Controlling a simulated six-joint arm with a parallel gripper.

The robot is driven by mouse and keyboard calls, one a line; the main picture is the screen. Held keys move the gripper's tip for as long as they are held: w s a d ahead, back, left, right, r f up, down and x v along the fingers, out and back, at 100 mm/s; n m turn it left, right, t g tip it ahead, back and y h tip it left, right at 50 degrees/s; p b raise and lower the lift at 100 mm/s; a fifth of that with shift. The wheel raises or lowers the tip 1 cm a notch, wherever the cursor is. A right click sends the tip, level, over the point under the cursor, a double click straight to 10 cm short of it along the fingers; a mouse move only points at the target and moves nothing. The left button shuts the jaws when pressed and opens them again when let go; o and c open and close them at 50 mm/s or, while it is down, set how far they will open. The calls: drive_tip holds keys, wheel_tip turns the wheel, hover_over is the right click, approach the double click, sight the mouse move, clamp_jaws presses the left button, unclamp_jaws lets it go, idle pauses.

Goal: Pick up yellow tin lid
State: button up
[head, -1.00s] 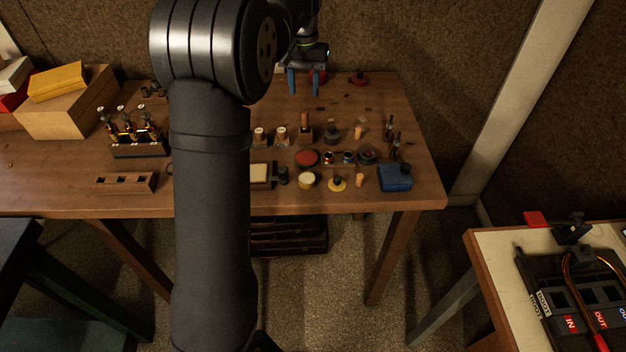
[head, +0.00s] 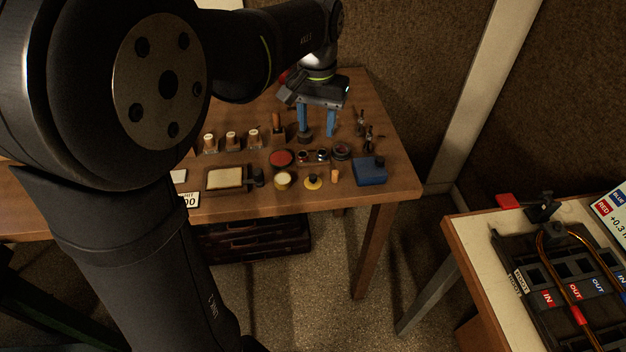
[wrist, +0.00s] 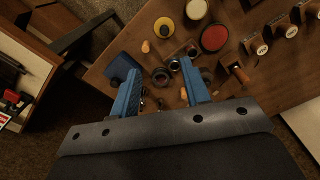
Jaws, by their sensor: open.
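A flat yellow disc with a dark knob, which looks like the yellow tin lid (head: 313,182), lies near the front edge of the table. Just left of it stands a round yellow tin with a pale top (head: 283,181). In the wrist view the yellow lid (wrist: 163,27) is at the top centre, with the tin (wrist: 196,10) to its right. My gripper (head: 317,135) has its blue fingers pointing down, open and empty. It is behind the lid, over the back part of the group of small items. In the wrist view the fingertips (wrist: 160,69) are below the lid, apart from it.
A blue box (head: 370,171) and a small cork-coloured piece (head: 335,176) are right of the lid. A red-topped tin (head: 281,158), a dark round tin (head: 341,151) and small bottles (head: 254,138) stand behind. A second bench (head: 470,235) with a black rack is at right.

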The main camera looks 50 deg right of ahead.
hover_over(313, 175)
drive_tip(key=s, duration=0.1)
wheel_tip(313, 175, down, 11)
drive_tip(key=shift+a, duration=0.1)
drive_tip(key=shift+w+f, duration=0.25)
drive_tip(key=shift+f, duration=1.15)
drive_tip(key=shift+w+f, duration=0.2)
drive_tip(key=shift+f, duration=1.2)
clamp_jaws()
